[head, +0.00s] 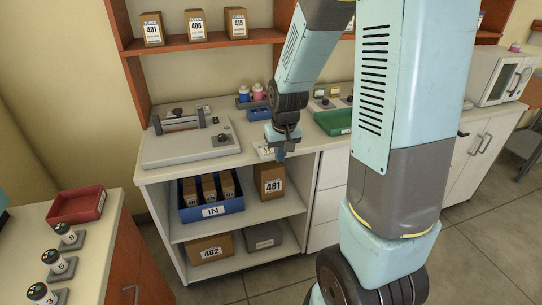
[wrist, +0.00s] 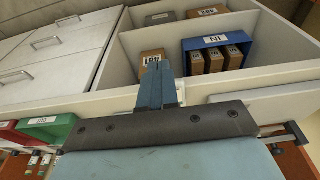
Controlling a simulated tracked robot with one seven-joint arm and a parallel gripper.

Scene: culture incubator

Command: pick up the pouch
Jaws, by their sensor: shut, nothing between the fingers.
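A small whitish flat item (head: 265,150) lies at the front edge of the counter, partly hidden by my gripper; I cannot tell for certain whether it is the pouch. No other thing in view is plainly a pouch. My gripper (head: 281,153) hangs down at the counter's front edge, just right of that item. In the wrist view my gripper (wrist: 160,72) shows its two blue fingers together, with nothing held. Beyond the fingertips is the open shelf unit below the counter.
The shelf holds a blue IN bin (head: 212,211), box 481 (head: 270,182), box 482 (head: 210,249) and a grey case (head: 263,237). On the counter are a grey instrument (head: 188,146), a blue bottle rack (head: 259,113) and a green tray (head: 334,122). A red tray (head: 76,206) stands at left.

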